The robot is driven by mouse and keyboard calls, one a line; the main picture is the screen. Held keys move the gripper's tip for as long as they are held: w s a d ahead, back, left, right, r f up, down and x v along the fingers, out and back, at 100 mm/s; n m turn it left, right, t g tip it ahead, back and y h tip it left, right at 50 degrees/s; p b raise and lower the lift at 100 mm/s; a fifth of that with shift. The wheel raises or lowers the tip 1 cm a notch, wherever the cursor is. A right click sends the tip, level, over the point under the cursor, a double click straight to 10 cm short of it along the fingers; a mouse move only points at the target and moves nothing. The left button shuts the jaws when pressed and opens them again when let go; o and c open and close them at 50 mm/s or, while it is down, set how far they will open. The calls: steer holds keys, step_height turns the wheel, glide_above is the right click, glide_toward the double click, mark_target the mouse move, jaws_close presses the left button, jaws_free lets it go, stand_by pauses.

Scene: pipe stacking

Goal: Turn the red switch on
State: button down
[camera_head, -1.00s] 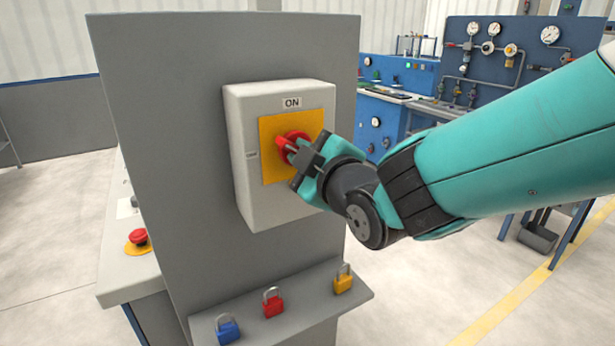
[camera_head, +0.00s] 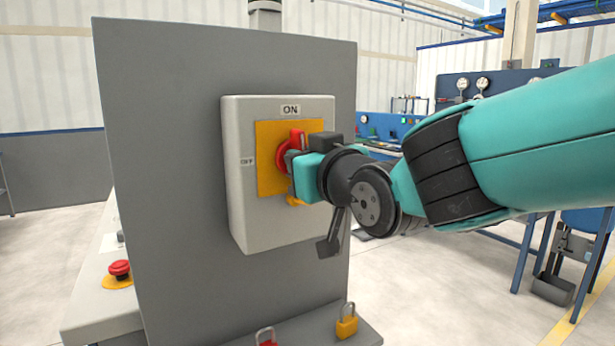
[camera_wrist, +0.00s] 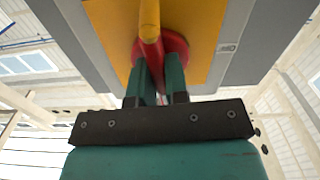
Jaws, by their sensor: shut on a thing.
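The red switch (camera_head: 283,156) sits on a yellow plate (camera_head: 268,178) on a light grey box, with ON printed above and OFF at the left. Its red handle (camera_head: 297,136) stands about upright, its top towards ON. A yellow end shows below my gripper. My gripper (camera_head: 291,163) is shut on the handle from the right and hides its middle. In the wrist view, my two green fingers (camera_wrist: 160,80) are on either side of the handle, whose yellow end (camera_wrist: 149,25) points up in the picture, in front of the round red base (camera_wrist: 175,52).
The box is fixed to a grey panel (camera_head: 165,170). A ledge below carries a red padlock (camera_head: 266,338) and a yellow padlock (camera_head: 346,323). A red emergency button (camera_head: 119,269) is at the lower left. Blue benches with gauges stand behind my arm.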

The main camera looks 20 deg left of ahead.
steer(key=shift+m+b, duration=0.35)
steer(key=shift+m, duration=0.15)
steer(key=c, duration=1.1)
jaws_free()
steer(key=shift+w, duration=0.1)
steer(key=b+v, duration=0.3)
steer(key=v, duration=1.4)
steer(key=shift+d, duration=0.25)
